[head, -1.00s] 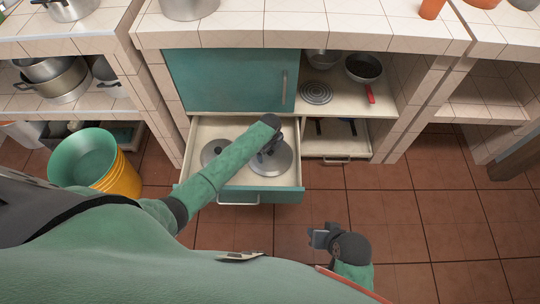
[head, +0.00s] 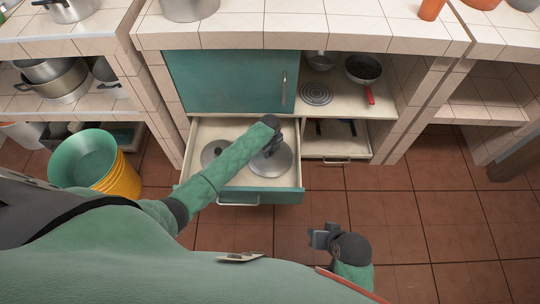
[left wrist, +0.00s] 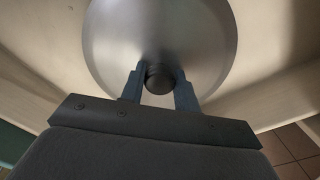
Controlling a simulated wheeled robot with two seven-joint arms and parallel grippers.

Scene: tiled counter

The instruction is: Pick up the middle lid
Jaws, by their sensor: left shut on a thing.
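A round metal lid (head: 281,163) with a dark knob lies in the open drawer (head: 239,179), at the right side of it. In the left wrist view the same lid (left wrist: 160,30) fills the top middle, with its knob (left wrist: 159,79) between my fingers. My left gripper (head: 272,142) reaches into the drawer and is shut on that knob; it also shows in the left wrist view (left wrist: 159,84). Another metal lid (head: 212,150) lies to the left, partly hidden by my left arm. My right gripper (head: 322,237) is above the floor with its fingers apart, empty.
A teal cabinet door (head: 225,80) is above the drawer. Shelves at the right hold a pan with a red handle (head: 365,70) and a coil-like disc (head: 316,93). A green and yellow bucket stack (head: 95,163) stands at the left. The floor at the right is clear.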

